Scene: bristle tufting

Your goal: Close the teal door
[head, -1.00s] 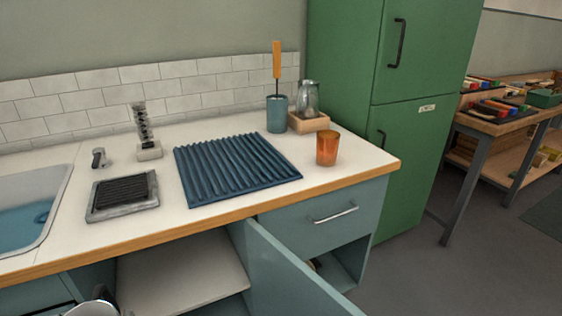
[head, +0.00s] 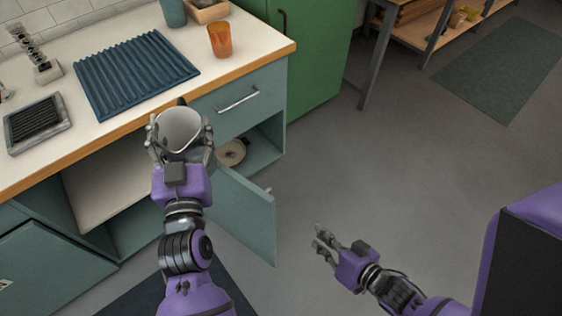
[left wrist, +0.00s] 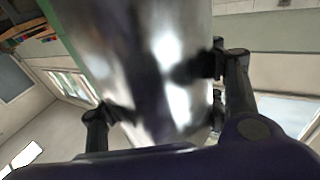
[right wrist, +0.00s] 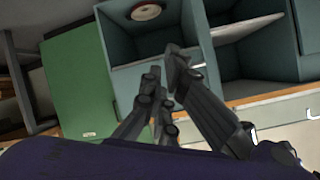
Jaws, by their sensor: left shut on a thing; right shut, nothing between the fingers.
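The teal door (head: 248,215) stands open, swung out from the cabinet below the counter in the head view. Its outer edge points toward the lower right. My left gripper (head: 180,134) is shut on a shiny metal pitcher (head: 181,128), holding it above the door's hinge side and in front of the counter edge. The pitcher (left wrist: 150,70) fills the middle of the left wrist view, between the fingers. My right gripper (head: 324,240) is shut and empty, to the right of the door's free edge and apart from it. Its fingers also show in the right wrist view (right wrist: 165,88).
An open shelf compartment holding a round object (head: 232,153) lies under the drawer (head: 235,99). The counter carries a blue ribbed mat (head: 135,75), an orange cup (head: 220,40) and a dark tray (head: 38,124). The floor (head: 400,170) to the right is clear.

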